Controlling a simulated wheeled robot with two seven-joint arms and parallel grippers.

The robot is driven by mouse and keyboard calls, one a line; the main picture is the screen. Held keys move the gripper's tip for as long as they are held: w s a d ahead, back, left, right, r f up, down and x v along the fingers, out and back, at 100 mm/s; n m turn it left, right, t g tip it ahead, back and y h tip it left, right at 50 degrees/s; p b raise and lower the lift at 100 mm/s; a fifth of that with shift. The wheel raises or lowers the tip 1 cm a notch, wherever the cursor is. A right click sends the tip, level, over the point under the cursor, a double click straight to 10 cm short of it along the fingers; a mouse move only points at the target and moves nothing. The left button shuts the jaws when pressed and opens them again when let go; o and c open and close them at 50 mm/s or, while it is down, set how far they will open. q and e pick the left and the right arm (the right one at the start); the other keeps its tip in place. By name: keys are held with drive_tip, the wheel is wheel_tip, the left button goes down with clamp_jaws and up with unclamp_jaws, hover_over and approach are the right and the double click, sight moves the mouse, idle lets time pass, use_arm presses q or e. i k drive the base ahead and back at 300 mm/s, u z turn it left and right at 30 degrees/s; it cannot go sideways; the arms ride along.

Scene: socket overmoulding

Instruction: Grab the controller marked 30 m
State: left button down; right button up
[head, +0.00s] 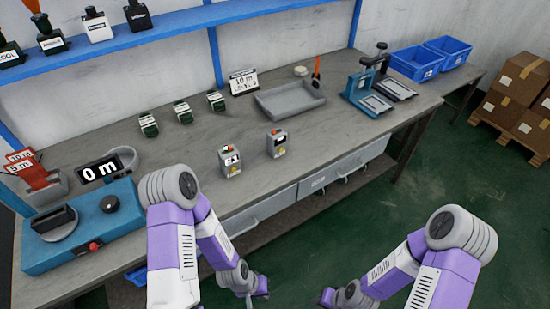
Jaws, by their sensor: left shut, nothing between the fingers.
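Two small grey controller-like boxes stand upright near the front edge of the bench: a left one (230,161) and a right one (276,144). My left gripper (264,288) is shut and empty, low in front of the bench and apart from both boxes. My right gripper (322,298) is at the bottom of the view, only partly visible; its fingers are not clear.
Three dark green items (181,112) stand behind the boxes. Bare bench lies around the boxes.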

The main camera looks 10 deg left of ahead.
sight(228, 159)
drive_tip(key=z, duration=0.5)
drive_tip(key=i, duration=1.05)
drive_tip(key=u, duration=1.1)
